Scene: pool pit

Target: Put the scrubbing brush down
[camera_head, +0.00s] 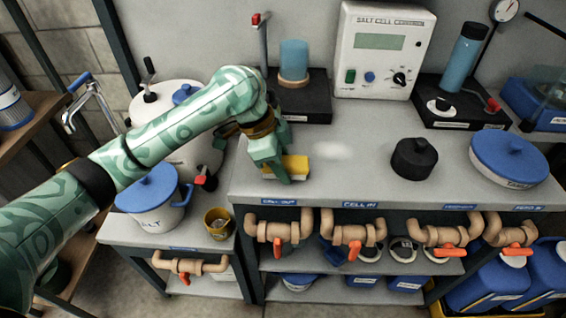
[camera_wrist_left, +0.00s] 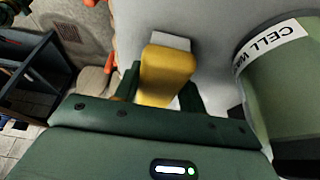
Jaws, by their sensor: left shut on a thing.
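The scrubbing brush (camera_head: 297,165) is a yellow block with a pale underside, at the front left of the grey bench top (camera_head: 355,185). My left gripper (camera_head: 284,172) reaches down from the left and is shut on it. In the left wrist view the yellow brush (camera_wrist_left: 166,72) sits between the two dark green fingers of my left gripper (camera_wrist_left: 158,92), with a pale part showing at its far end. The brush is at or just above the bench; I cannot tell if it touches. My right gripper is not in view.
A black knobbed weight (camera_head: 413,160) and a blue-lidded tub (camera_head: 510,160) stand to the right. The Salt Cell Control box (camera_head: 380,50) is behind, beside a dark stand with a blue cylinder (camera_head: 294,60). The middle of the bench is clear. Pipes with orange handles (camera_head: 353,235) run below its front edge.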

